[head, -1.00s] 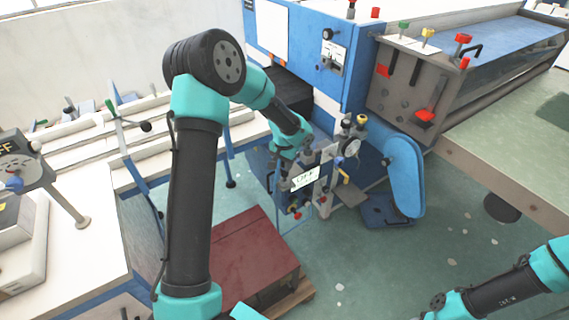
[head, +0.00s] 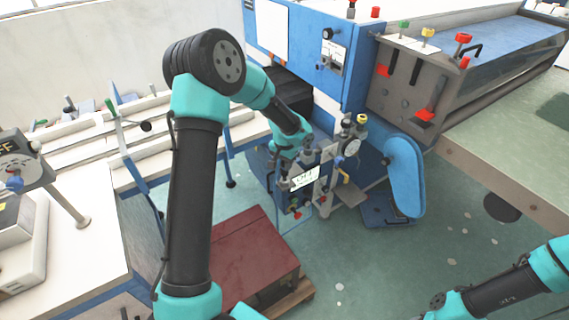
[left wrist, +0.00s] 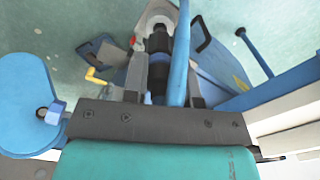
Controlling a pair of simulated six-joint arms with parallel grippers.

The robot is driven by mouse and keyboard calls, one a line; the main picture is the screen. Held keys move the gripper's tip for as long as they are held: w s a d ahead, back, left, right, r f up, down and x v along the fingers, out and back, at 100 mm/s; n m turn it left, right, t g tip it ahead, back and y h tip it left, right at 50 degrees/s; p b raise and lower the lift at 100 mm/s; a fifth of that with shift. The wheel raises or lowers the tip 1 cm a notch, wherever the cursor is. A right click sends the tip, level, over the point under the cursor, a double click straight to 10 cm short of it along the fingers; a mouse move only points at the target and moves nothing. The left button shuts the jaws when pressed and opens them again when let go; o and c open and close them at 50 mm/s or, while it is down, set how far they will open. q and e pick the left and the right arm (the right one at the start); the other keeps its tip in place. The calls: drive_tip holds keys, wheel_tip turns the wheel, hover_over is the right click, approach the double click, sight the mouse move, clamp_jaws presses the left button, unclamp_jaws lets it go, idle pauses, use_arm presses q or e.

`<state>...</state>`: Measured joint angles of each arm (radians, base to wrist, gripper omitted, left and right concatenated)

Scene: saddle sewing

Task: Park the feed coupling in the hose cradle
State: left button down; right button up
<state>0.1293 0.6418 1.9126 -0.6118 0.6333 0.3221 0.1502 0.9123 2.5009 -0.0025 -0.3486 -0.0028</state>
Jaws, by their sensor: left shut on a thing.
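My left gripper (left wrist: 160,78) is shut on the feed coupling (left wrist: 157,52), a dark cylinder with blue parts between the two grey fingers in the left wrist view. A pale ring shows around or behind its far end. A blue hose or bar (left wrist: 180,55) runs close beside it, and I cannot tell whether they are joined. In the head view the left gripper (head: 284,176) is low in front of the blue machine, beside a small white label plate; the coupling is too small to make out there. I cannot pick out the hose cradle with certainty. My right gripper is outside the frames.
A gauge and valve group (head: 350,146) stands just right of the left gripper. A blue rounded guard (head: 404,178) is further right. A dark red box (head: 250,258) sits on the floor nearer to me. Green floor (head: 390,265) lies open to the right.

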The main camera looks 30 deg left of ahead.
use_arm(q)
drive_tip(key=shift+f, duration=1.6)
idle(0.3)
drive_tip(key=c, duration=0.8)
unclamp_jaws()
drive_tip(key=shift+r, duration=0.15)
wheel_tip(320, 180, up, 17)
drive_tip(key=shift+r, duration=0.15)
idle(0.5)
